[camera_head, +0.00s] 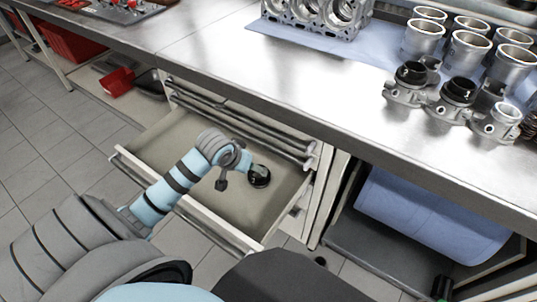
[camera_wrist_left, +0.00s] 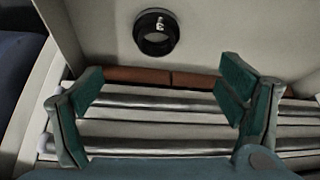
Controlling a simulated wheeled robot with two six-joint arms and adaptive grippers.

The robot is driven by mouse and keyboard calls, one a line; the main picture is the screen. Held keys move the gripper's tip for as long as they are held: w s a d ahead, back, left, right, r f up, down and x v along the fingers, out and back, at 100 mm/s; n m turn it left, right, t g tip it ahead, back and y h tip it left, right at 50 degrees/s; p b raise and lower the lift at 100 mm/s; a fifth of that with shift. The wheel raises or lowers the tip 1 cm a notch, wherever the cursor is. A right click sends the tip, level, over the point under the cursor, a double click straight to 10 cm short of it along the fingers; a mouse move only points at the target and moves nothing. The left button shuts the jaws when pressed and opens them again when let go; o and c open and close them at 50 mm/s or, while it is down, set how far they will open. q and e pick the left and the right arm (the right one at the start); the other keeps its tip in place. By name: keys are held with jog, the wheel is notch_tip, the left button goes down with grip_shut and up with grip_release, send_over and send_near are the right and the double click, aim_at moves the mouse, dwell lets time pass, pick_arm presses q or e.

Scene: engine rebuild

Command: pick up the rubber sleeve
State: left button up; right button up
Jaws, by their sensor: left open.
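The rubber sleeve, a short black ring with a small white mark, lies in the open drawer. It shows at the top of the left wrist view (camera_wrist_left: 155,50) and as a dark round shape just beyond my left wrist in the head view (camera_head: 260,181). My left gripper (camera_wrist_left: 161,82) has its two green fingers spread wide with nothing between them. The sleeve is ahead of the fingertips and apart from them in that view. In the head view the wrist hides most of the fingers.
The open drawer (camera_head: 255,240) has low walls around a beige floor. Closed drawers with metal bar handles (camera_head: 240,125) stand behind it, under the steel workbench (camera_head: 260,65). Throttle bodies (camera_head: 465,115), cylinder liners (camera_head: 468,52) and an engine block (camera_head: 318,14) are on the bench.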

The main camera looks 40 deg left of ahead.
pick_arm(q)
jog(key=b+x, duration=0.4)
jog(key=x, duration=0.3)
jog(key=shift+s+f, duration=0.1)
jog(key=shift+s, duration=0.1)
jog(key=b+x, duration=0.1)
jog(key=x, duration=0.1)
jog(key=b+x, duration=0.2)
jog(key=w+b+x, duration=0.1)
jog(key=x, duration=0.1)
jog(key=shift+w+d, duration=0.1)
jog(key=shift+d, duration=0.2)
jog(key=shift+w, duration=0.1)
jog(key=shift+c, duration=0.6)
jog(key=c, duration=1.1)
jog(key=shift+c, duration=0.2)
pick_arm(e)
notch_tip(320, 180, down, 8)
jog(key=d, duration=0.2)
jog(key=shift+w+d, duration=0.25)
jog(key=shift+w, duration=0.05)
jog(key=shift+r, duration=0.1)
